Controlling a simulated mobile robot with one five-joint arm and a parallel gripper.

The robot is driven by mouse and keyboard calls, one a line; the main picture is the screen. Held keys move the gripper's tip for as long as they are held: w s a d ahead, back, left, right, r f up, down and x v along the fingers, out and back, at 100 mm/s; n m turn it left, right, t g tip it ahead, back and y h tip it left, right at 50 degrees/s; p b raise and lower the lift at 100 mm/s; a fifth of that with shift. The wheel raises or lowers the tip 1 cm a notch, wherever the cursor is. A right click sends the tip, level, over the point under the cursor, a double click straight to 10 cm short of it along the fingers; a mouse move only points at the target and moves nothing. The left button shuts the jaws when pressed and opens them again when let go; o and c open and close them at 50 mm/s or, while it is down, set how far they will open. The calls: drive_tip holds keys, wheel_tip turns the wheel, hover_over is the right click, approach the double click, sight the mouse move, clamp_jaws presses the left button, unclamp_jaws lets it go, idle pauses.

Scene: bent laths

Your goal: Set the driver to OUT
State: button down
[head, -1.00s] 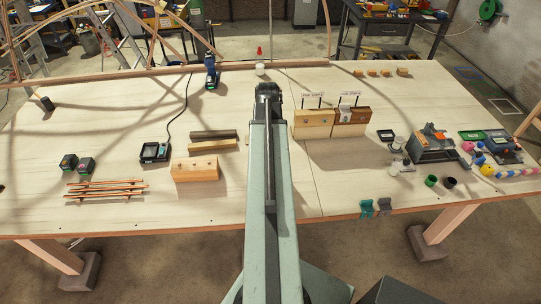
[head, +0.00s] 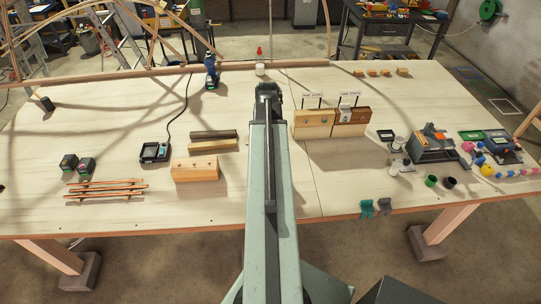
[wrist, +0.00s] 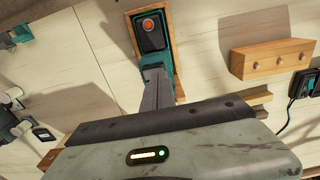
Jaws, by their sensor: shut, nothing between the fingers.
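In the wrist view a teal and black device (wrist: 151,33) with a round orange button sits in a wooden frame, just beyond my fingers. I cannot tell whether it is part of a driver; my arm hides that spot in the head view. My gripper (wrist: 157,82) is shut and empty, its fingers pointing at the device. Whether they touch it is unclear. No OUT marking is legible.
A wooden block with pegs (wrist: 272,60) stands right of the device in the wrist view, with a black charger (wrist: 304,85) beyond it. The table's left back is mostly clear.

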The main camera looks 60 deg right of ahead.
drive_tip(key=shift+f+b, duration=1)
idle(0.5)
wheel_tip(320, 180, up, 7)
drive_tip(key=p, duration=0.7)
drive_tip(key=shift+r, duration=0.1)
